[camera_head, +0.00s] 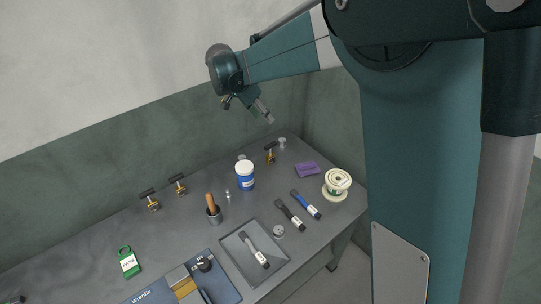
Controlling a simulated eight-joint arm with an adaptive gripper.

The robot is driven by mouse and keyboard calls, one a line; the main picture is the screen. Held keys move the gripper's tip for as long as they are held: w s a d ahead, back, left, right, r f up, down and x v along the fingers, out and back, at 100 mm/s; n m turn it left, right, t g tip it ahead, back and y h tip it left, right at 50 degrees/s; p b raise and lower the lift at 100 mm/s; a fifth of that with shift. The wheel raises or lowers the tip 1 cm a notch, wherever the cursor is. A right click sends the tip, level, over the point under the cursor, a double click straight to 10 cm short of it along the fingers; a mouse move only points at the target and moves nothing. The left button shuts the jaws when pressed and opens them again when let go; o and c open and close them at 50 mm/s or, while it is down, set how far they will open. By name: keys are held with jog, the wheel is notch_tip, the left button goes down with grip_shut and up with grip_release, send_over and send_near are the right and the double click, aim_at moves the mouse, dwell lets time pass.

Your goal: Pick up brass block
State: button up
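My gripper (266,115) hangs in the air above the back of the bench, pointing down and right, well apart from everything on it. It is small and seen from the side, so I cannot tell whether its fingers are open. I see no object held in it. A brass-coloured block (185,289) shows at the front left, on or in a blue Wranfix-labelled base (150,295). The bottom picture edge cuts off part of this base. I cannot tell for sure that this is the brass block.
Brass pieces with dark bars (152,203) stand along the back of the grey bench (95,245).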

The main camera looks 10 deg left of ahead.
send_over(269, 154)
jog(key=s+a, duration=0.2)
jog(key=f, duration=1.7)
jog(key=shift+s+d+f, duration=0.1)
jog(key=shift+s+f, duration=0.1)
jog(key=shift+f, duration=0.1)
jog(key=shift+x, duration=1.25)
jog(key=shift+b+x, duration=1)
jog(key=shift+x, duration=1.6)
grip_shut()
